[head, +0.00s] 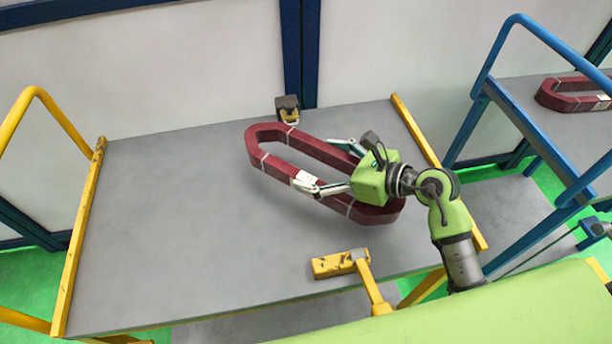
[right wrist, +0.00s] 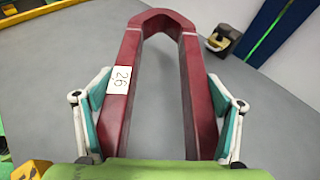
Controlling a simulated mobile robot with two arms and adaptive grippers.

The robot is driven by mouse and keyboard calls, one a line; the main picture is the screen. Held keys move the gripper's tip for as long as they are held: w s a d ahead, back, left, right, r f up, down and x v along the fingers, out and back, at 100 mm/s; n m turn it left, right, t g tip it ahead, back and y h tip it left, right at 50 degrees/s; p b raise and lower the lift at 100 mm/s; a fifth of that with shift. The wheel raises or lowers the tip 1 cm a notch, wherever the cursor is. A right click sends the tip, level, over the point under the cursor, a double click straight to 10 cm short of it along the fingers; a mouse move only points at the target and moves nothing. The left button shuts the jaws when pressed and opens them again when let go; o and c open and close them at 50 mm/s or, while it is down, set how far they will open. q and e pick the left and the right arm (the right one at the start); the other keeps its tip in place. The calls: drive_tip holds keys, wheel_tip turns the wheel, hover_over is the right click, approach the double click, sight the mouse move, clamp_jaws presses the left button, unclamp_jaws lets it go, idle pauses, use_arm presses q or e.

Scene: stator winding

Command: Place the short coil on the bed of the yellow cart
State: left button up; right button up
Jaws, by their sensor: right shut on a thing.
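A dark red, elongated loop-shaped coil (head: 268,134) is over the right half of the grey bed of the yellow cart (head: 170,220). My right gripper (head: 325,165) is shut on it, with its fingers against the outer faces of the two long sides. The right wrist view shows the coil (right wrist: 189,85) between the two fingers, with a white tag reading 26 on its left side. I cannot tell whether the coil touches the bed or hangs just above it. My left gripper is not in view.
Yellow rails (head: 82,235) edge the bed, and a yellow block (head: 340,263) stands at its front edge. A dark and yellow fitting (head: 288,108) is at the back edge. A blue cart (head: 497,95) at the right carries another red coil (head: 575,82). The bed's left half is clear.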

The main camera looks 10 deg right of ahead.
sight(363, 214)
drive_tip(key=shift+w+a+f, duration=0.3)
drive_tip(key=shift+a+f, duration=0.25)
drive_tip(key=shift+f, duration=0.1)
drive_tip(key=shift+w+a+f, duration=0.3)
drive_tip(key=shift+a+f, duration=0.2)
drive_tip(key=shift+f, duration=0.1)
drive_tip(key=f, duration=0.3)
drive_tip(key=shift+w+a, duration=0.1)
drive_tip(key=shift+a, duration=0.25)
drive_tip(key=shift+d+f, duration=0.1)
drive_tip(key=shift+f, duration=0.25)
drive_tip(key=o, duration=1.8)
drive_tip(key=shift+f, duration=0.3)
drive_tip(key=shift+o, duration=0.2)
drive_tip(key=shift+r, duration=0.1)
drive_tip(key=b+v, duration=0.1)
drive_tip(key=v, duration=1)
drive_tip(key=shift+s+d+r, duration=0.15)
drive_tip(key=shift+s+d, duration=0.2)
drive_tip(key=shift+s, duration=0.15)
